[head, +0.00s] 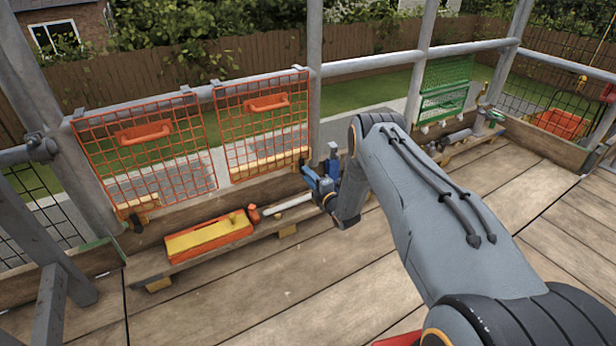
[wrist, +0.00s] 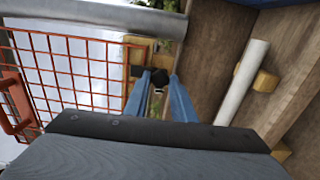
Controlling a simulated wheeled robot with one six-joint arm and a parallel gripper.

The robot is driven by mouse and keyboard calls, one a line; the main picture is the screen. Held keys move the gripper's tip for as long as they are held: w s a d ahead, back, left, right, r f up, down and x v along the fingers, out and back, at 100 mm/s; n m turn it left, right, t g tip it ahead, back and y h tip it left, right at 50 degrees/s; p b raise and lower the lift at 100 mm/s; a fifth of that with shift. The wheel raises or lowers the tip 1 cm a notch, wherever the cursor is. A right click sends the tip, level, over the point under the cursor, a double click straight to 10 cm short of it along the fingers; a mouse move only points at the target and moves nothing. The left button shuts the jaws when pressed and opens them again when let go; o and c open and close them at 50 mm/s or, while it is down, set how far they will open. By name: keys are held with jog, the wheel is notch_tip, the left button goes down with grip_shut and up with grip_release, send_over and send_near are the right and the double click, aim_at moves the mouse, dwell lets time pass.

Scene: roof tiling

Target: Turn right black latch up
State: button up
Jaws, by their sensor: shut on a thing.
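The right orange mesh panel (head: 264,120) hangs on the rail with an orange handle. The right black latch (wrist: 160,77) is at the panel's lower corner, by a yellowish wooden block. My gripper (wrist: 161,84) has its two blue fingers on either side of the latch and is shut on it. In the head view, my gripper (head: 322,183) is at the lower right of this panel, and the arm and fingers hide part of the latch area. Whether the latch is turned up is hard to tell.
A left orange mesh panel (head: 146,150) has a dark latch (head: 137,222) at its bottom. An orange tray with yellow inside (head: 209,239) and a pale tube (head: 288,206) lie on the low wooden bench. A green rack (head: 445,90) stands further right.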

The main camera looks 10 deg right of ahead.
jog(key=o, duration=1.1)
jog(key=shift+c, duration=0.2)
jog(key=p+v, duration=0.3)
jog(key=v, duration=0.5)
jog(key=shift+w+a, duration=0.1)
jog(key=shift+w, duration=0.05)
